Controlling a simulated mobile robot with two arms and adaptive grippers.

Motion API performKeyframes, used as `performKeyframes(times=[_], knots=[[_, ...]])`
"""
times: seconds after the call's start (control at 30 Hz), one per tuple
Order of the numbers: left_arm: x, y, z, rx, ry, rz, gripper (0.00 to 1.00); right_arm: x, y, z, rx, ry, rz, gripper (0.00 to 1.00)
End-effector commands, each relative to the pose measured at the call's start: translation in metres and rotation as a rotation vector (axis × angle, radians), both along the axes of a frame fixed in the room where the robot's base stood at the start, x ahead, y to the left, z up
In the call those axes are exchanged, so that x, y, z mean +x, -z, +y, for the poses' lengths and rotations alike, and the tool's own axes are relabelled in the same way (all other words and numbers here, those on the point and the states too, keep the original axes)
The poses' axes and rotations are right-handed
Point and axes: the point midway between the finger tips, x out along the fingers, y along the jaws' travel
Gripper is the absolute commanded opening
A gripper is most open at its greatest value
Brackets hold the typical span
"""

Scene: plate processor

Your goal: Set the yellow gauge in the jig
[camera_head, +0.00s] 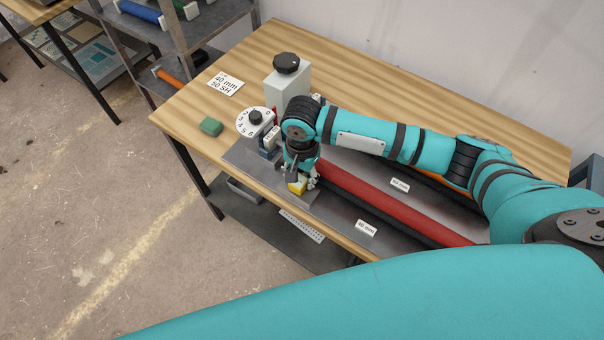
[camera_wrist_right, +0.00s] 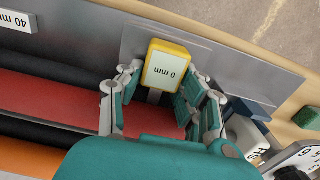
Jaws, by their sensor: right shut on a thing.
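The yellow gauge (camera_head: 297,187) has a pale face that reads "0 mm" in the right wrist view (camera_wrist_right: 167,68). My right gripper (camera_head: 301,177) is shut on it, with fingers on both sides of the gauge in the wrist view (camera_wrist_right: 166,84). No part is clearly recognisable as the jig; the gripper and wrist hide the spot beneath. My left gripper is out of view.
A numbered dial (camera_head: 247,121) and a grey box with a black knob (camera_head: 288,83) stand close to the right wrist. A green block (camera_head: 211,127) and a "40 mm 50 SH" card (camera_head: 226,84) lie on the wooden table. The table's far strip is clear.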

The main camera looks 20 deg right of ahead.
Motion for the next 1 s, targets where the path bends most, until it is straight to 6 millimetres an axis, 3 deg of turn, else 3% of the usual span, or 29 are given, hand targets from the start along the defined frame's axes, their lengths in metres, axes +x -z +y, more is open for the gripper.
performKeyframes(times=[0.1, 0.13, 0.3, 0.67, 0.77, 1.0], knots=[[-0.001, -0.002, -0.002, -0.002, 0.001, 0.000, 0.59, 0.000, 0.003, 0.000, 0.000, 0.001, 0.001, 0.03], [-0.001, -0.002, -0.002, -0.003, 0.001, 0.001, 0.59, 0.000, 0.004, 0.000, 0.000, 0.001, 0.001, 0.37], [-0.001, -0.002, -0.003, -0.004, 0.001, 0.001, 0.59, 0.000, 0.004, 0.000, 0.001, 0.001, 0.001, 0.59], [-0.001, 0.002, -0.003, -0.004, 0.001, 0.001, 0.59, 0.001, -0.001, 0.000, 0.000, -0.001, -0.004, 0.59], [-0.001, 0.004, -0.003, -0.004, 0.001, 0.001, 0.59, 0.001, -0.015, 0.001, 0.003, 0.000, -0.003, 0.59], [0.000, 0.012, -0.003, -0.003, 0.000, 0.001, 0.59, 0.001, -0.067, 0.001, 0.004, -0.001, -0.005, 0.59]])
